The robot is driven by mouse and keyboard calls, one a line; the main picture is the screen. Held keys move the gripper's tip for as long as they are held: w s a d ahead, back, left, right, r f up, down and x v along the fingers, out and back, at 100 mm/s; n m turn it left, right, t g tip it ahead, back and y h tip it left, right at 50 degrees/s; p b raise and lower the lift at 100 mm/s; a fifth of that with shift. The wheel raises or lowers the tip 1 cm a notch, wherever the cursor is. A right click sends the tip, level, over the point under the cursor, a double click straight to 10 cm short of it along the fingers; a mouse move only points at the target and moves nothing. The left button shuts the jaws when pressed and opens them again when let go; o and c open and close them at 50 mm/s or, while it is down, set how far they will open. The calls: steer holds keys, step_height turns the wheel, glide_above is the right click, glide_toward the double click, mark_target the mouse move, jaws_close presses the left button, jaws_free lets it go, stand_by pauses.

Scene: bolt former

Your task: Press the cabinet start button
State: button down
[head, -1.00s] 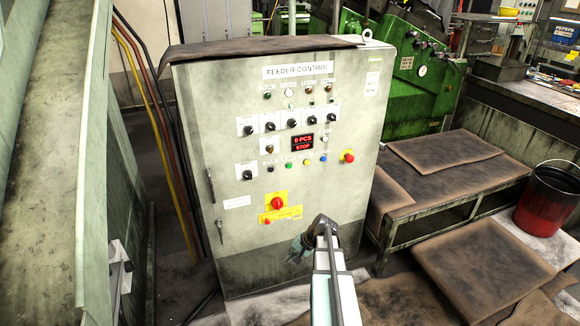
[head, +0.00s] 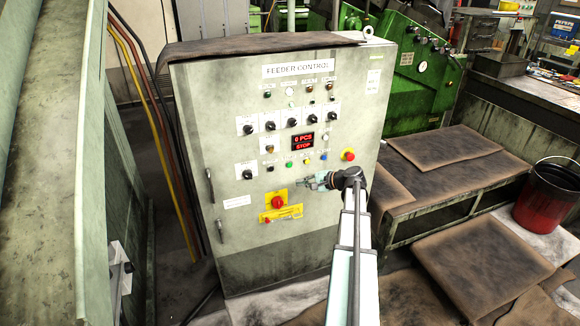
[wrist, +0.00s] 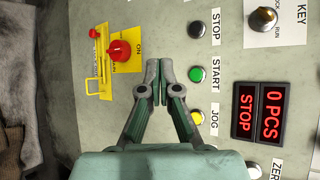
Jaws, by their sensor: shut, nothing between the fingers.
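The cabinet (head: 222,120) is a grey-green panel labelled FEEDER CONTROL. Its start button (head: 289,164) is a green button in the lower row; in the wrist view the green button (wrist: 197,75) sits beside a START label, right of my fingertips. My gripper (head: 305,181) is shut and empty in front of the panel, a little below the button row in the head view. In the wrist view the closed fingertips (wrist: 158,80) lie between the start button and the red rotary switch (wrist: 119,50). I cannot tell the gap to the panel.
A black stop button (wrist: 197,29) and a yellow jog button (wrist: 197,118) flank the start button. The red display (head: 303,141) reads 0 PCS, STOP. A red mushroom button (head: 347,154) sits at right. A low bench (head: 440,195) stands right of the cabinet.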

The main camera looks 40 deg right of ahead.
mark_target(290, 165)
stand_by(0.3)
steer(key=shift+w+d+p, duration=0.1)
steer(key=shift+w+d, duration=0.35)
steer(key=shift+w, duration=0.95)
steer(key=shift+w+d+p, duration=0.15)
steer(key=shift+w+d, duration=0.25)
steer(key=shift+w, duration=1.05)
steer(key=shift+w+d+p, duration=0.1)
steer(key=shift+w+d, duration=0.35)
steer(key=shift+w, duration=0.95)
steer(key=shift+w+f, duration=0.1)
steer(key=shift+w+d, duration=0.1)
steer(key=shift+w, duration=0.2)
